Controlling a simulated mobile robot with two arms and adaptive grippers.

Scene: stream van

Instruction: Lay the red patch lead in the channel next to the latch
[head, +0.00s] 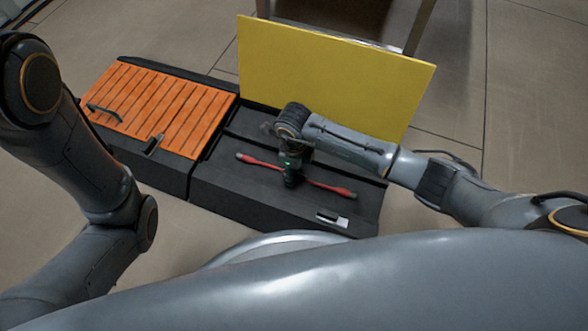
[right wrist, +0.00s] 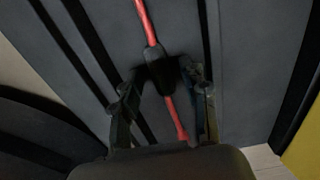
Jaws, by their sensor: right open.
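The red patch lead (head: 324,184) lies lengthwise on the dark open compartment (head: 232,191), with a black block at its middle. In the right wrist view the lead (right wrist: 170,105) runs along a grey strip with dark channels (right wrist: 90,60) on both sides. My right gripper (head: 291,170) is over the lead's middle. Its open fingers (right wrist: 158,88) stand either side of the black block; contact is unclear. A latch (head: 333,220) with a pale plate is at the compartment's front right edge. My left arm shows at the left, but its gripper is out of view.
A yellow panel (head: 330,75) stands upright along the back of the compartment. An orange slatted lid (head: 160,100) covers the left compartment, with a handle (head: 104,113) and a second latch (head: 153,144). The floor in front is clear.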

